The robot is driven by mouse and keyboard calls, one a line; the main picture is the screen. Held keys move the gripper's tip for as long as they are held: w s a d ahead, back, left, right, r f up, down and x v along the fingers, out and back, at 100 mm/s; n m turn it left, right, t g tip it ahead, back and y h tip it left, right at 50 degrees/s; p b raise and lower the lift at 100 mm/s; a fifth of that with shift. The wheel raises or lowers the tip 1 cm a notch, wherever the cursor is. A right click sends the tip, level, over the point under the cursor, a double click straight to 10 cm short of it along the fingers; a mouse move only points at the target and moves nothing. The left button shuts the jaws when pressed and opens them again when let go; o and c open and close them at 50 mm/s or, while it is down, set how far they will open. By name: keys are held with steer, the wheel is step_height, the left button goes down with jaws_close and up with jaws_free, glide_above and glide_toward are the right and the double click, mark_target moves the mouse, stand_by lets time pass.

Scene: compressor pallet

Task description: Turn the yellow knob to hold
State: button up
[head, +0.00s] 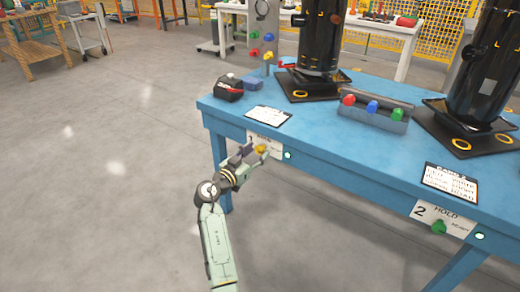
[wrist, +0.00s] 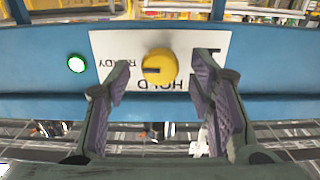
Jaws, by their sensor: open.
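The yellow knob (head: 261,149) sits on a white label plate (wrist: 215,45) on the front edge of the blue table. In the wrist view, where the lettering is upside down, the knob (wrist: 160,66) has a dark pointer mark on its left part, toward the word READY. The word HOLD is beneath the knob in that picture. My gripper (head: 256,153) is open in front of the plate. In the wrist view my gripper (wrist: 161,73) has one finger on each side of the knob, with gaps between; no contact shows. The plate is partly hidden by my fingers.
A lit green lamp (wrist: 76,64) is beside the plate. A second plate on the right carries a green knob (head: 438,227). The blue table (head: 330,145) holds black compressors (head: 323,35), a grey box with coloured knobs (head: 374,112) and a card (head: 268,116). The floor at left is clear.

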stand_by(0.3)
steer(key=c, duration=1.2)
steer(key=shift+o, duration=0.2)
steer(key=shift+n, duration=0.4)
steer(key=n+b, duration=0.1)
steer(key=n, duration=0.2)
steer(key=shift+w, duration=0.1)
steer(key=n, duration=0.5)
steer(key=shift+r, duration=0.15)
steer(key=n+p, duration=0.2)
steer(key=n, duration=0.3)
steer(key=shift+w+a+n, duration=0.1)
steer(key=shift+n, duration=0.3)
steer(key=shift+n+p, duration=1.05)
steer(key=shift+n, duration=0.55)
